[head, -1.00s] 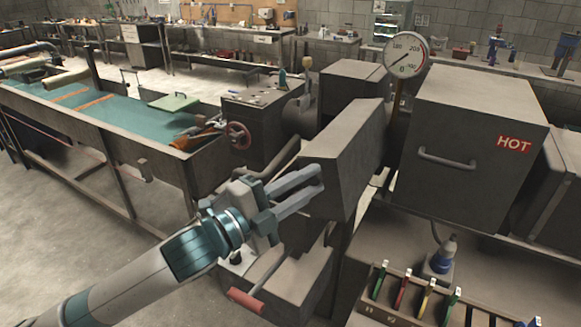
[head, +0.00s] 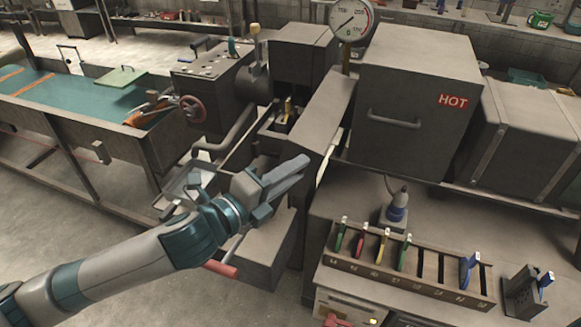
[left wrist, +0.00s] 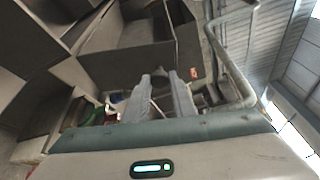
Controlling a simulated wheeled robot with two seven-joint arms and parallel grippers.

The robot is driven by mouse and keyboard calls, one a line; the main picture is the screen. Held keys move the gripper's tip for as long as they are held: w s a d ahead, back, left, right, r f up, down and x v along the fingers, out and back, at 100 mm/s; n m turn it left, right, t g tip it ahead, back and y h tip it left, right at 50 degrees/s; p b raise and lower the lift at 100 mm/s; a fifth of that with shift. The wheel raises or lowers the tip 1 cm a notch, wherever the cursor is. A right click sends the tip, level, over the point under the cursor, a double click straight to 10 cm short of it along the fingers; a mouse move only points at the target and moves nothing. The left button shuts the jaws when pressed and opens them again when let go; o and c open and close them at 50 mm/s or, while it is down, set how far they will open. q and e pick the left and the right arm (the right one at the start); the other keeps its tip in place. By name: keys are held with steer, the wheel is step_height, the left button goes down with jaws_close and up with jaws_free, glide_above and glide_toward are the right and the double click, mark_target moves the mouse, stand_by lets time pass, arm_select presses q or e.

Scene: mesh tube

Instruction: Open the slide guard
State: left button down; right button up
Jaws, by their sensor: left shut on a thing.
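The slide guard is a long grey metal cover (head: 318,118) in the head view, lying slanted between the machine's dark open bay and the grey box marked HOT. A small yellow part (head: 288,108) shows in the uncovered bay to its left. My left gripper (head: 300,170) is at the near lower end of the guard, its fingers pointing right and shut on it. The exact grip spot is hidden by the fingers. In the left wrist view the left gripper's fingers (left wrist: 162,95) point up toward dark metal panels. My right gripper is not in view.
The HOT box (head: 410,95) with its handle stands close right of the guard; a dial gauge (head: 350,18) rises behind. A rack (head: 400,277) with coloured tags lies at front right. A red-ended lever (head: 221,268) is below my left wrist. A water trough (head: 70,90) stands left.

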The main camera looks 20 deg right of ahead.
arm_select(q)
steer(key=shift+r, duration=0.1)
steer(key=c, duration=1.5)
jaws_free()
steer(key=shift+c, duration=0.2)
steer(key=shift+a, duration=0.1)
steer(key=p+v, duration=0.3)
steer(key=v, duration=1.4)
steer(key=shift+a, duration=0.1)
